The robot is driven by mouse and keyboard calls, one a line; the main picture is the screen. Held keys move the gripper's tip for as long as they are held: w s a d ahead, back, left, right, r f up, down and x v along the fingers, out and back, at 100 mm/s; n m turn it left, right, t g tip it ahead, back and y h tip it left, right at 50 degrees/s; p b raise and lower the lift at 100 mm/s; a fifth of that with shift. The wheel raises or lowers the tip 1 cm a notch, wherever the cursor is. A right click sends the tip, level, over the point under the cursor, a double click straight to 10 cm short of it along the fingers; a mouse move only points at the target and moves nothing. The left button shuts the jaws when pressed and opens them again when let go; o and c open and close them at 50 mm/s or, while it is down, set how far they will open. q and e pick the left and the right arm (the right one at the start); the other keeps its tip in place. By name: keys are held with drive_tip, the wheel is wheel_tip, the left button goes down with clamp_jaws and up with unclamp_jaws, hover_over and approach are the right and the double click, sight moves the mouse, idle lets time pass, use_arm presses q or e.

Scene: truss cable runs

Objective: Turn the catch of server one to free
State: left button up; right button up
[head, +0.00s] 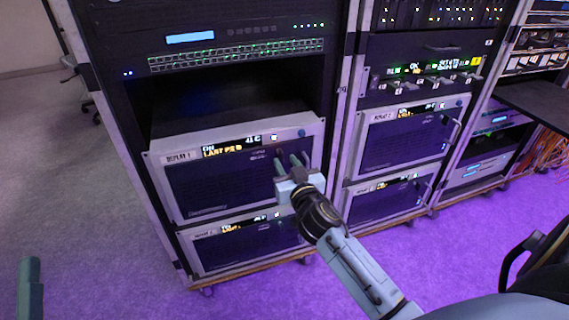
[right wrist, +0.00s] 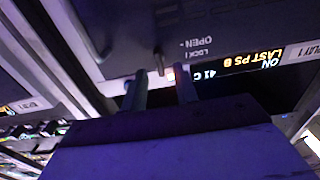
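Server one, labelled REPLAY 1 (head: 235,185), sits in the left rack with a lit display reading ON and LAST PS. My right gripper (head: 290,160) is at the right side of its front. In the right wrist view, upside down, the catch looks like a small dark lever (right wrist: 158,62) beside OPEN and LOCK markings. My right gripper's two fingers (right wrist: 161,90) are apart, one on each side of the lever in that picture; contact cannot be told. In the head view the gripper hides the catch. A teal finger of my left gripper (head: 30,285) shows at the lower left.
A second server (head: 250,243) sits directly below. Above server one is an open dark bay (head: 235,95). The middle rack holds similar servers (head: 405,138). A blue knob (head: 301,133) is just above my right gripper. Purple floor (head: 470,235) lies clear before the racks.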

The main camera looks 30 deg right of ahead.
drive_tip(key=shift+x, duration=1.05)
use_arm(q)
drive_tip(key=shift+s+r+t, duration=0.2)
drive_tip(key=shift+r+t, duration=0.1)
use_arm(e)
clamp_jaws()
